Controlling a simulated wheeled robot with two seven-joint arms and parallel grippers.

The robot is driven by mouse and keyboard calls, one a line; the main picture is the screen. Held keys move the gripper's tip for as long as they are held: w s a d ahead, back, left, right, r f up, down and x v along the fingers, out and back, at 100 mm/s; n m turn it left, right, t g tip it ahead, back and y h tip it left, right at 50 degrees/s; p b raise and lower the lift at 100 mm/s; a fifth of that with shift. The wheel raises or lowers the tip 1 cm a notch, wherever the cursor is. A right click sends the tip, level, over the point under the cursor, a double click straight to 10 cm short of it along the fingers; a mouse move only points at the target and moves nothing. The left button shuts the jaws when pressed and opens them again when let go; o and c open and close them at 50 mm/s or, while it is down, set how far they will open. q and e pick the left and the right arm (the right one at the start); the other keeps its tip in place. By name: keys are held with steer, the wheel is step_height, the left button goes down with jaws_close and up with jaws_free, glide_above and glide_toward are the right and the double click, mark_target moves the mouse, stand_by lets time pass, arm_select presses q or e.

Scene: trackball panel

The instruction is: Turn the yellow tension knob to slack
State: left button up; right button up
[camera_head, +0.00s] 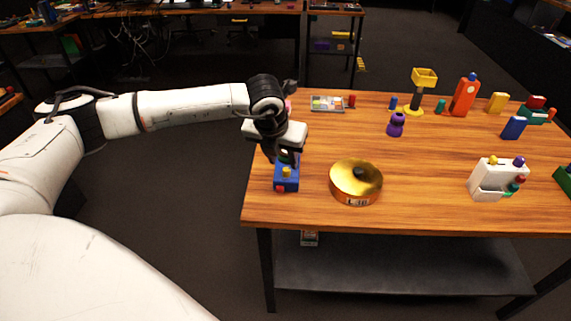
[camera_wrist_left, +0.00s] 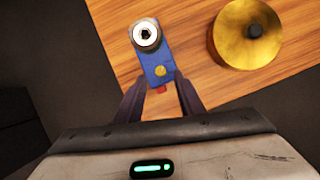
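The yellow knob (camera_head: 286,173) sits on a blue block-shaped panel (camera_head: 287,186) near the table's left front corner. In the left wrist view the yellow knob (camera_wrist_left: 160,71) appears between my left fingertips, with a red part (camera_wrist_left: 162,89) just below it and a white ring with a dark centre (camera_wrist_left: 146,35) at the panel's far end. My left gripper (camera_head: 283,157) is over the panel, fingers pointing down. Its fingers (camera_wrist_left: 159,78) are apart, with nothing gripped; whether they reach the knob's height I cannot tell. My right gripper is not in view.
A golden round object (camera_head: 355,182) stands close right of the panel. A white block with coloured knobs (camera_head: 492,180), a purple piece (camera_head: 396,125) and a grey tray (camera_head: 327,104) are farther off. The table's middle (camera_head: 430,160) is clear.

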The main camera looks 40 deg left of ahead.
mark_target(286, 169)
arm_select(q)
steer(key=x, duration=0.5)
steer(key=shift+d, duration=0.1)
jaws_close()
